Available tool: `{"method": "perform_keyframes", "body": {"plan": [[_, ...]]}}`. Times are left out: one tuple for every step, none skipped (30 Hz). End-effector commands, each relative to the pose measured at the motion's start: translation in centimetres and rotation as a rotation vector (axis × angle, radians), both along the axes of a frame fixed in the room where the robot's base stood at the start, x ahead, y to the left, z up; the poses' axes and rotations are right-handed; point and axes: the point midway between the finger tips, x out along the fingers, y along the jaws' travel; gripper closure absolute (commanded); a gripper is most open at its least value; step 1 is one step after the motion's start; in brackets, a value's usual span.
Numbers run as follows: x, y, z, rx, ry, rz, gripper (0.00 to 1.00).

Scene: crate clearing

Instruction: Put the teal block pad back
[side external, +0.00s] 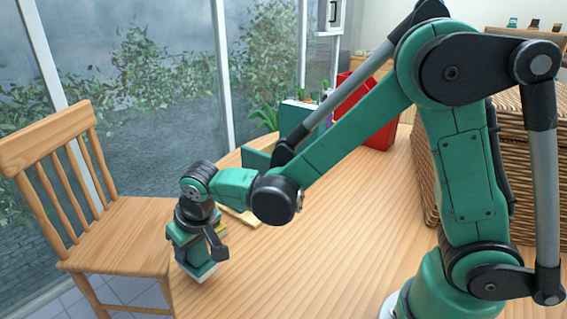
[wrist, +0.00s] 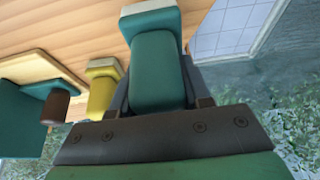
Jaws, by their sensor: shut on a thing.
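The teal block pad (wrist: 157,72), a rounded teal block with a pale end, is between the two grey fingers in the wrist view. My gripper (side external: 195,250) is shut on it at the left edge of the table in the side view. There the pad's pale end (side external: 204,272) shows below the fingers, near the table's edge; I cannot tell whether it touches the table. A similar yellow block (wrist: 103,86) with a pale end stands beside it in the wrist view. It shows partly behind my gripper in the side view.
A pale wooden tray or board (side external: 241,217) lies behind my gripper, partly hidden by my arm. A red crate (side external: 382,122) and teal panels (side external: 258,157) stand at the back. A wicker basket (side external: 421,170) is at the right. A wooden chair (side external: 125,232) stands left. The table's front middle (side external: 300,265) is clear.

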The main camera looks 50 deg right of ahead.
Motion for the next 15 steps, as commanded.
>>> {"method": "perform_keyframes", "body": {"plan": [[0.02,0.01,-0.61,0.0,0.0,0.0,1.0],[0.0,0.0,-0.86,0.0,0.0,0.0,1.0],[-0.01,-0.01,-1.08,0.0,0.0,0.0,1.0],[-0.02,-0.01,-1.18,0.0,0.0,0.0,1.0],[-0.03,-0.01,-1.23,0.0,0.0,0.0,1.0],[-0.04,-0.02,-1.24,0.0,0.0,0.0,1.0],[-0.04,-0.02,-1.22,0.0,0.0,0.0,1.0],[-0.04,-0.02,-1.21,0.0,0.0,0.0,1.0],[-0.04,-0.01,-1.21,0.0,0.0,0.0,1.0],[-0.04,-0.01,-1.19,0.0,0.0,0.0,1.0],[-0.04,-0.01,-1.19,0.0,0.0,0.0,1.0],[-0.04,-0.01,-1.24,0.0,0.0,0.0,1.0],[-0.03,-0.01,-1.3,0.0,0.0,0.0,1.0],[-0.04,-0.01,-1.4,0.0,0.0,0.0,1.0],[-0.03,-0.01,-1.52,0.0,0.0,0.0,1.0]]}}
